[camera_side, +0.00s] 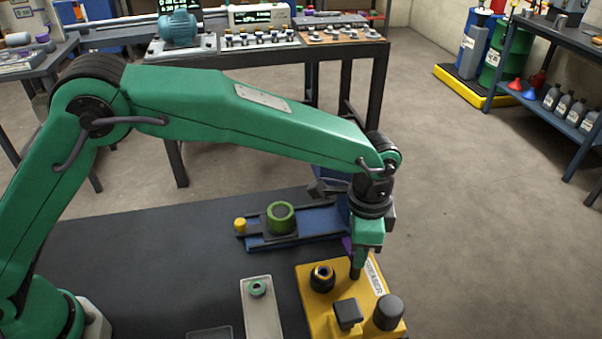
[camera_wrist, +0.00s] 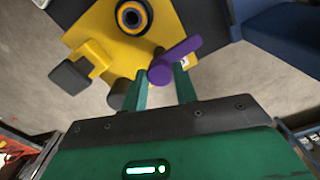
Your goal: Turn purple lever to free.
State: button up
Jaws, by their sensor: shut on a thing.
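The purple lever (camera_wrist: 178,58) shows in the wrist view as a rounded bar on the yellow fixture (camera_wrist: 106,25). In the side view only a sliver of purple (camera_side: 347,246) shows beside my gripper. My gripper (camera_wrist: 162,85) has its two green fingers at the lever's near end, shut on it. In the side view my gripper (camera_side: 357,270) points down over the back of the yellow fixture (camera_side: 318,322). The label on the fixture is partly hidden, so I cannot read the lever's marked position.
The fixture also carries a black ring (camera_side: 322,278), a black square block (camera_side: 347,314) and a black round knob (camera_side: 388,312). Behind it is a blue slide with a green ring (camera_side: 281,217). A grey tray (camera_side: 260,315) lies to the left.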

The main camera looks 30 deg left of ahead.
jog(key=shift+r+m, duration=0.15)
jog(key=shift+m, duration=0.45)
jog(key=o, duration=1)
jog(key=shift+c, duration=0.2)
jog(key=shift+r, duration=3.85)
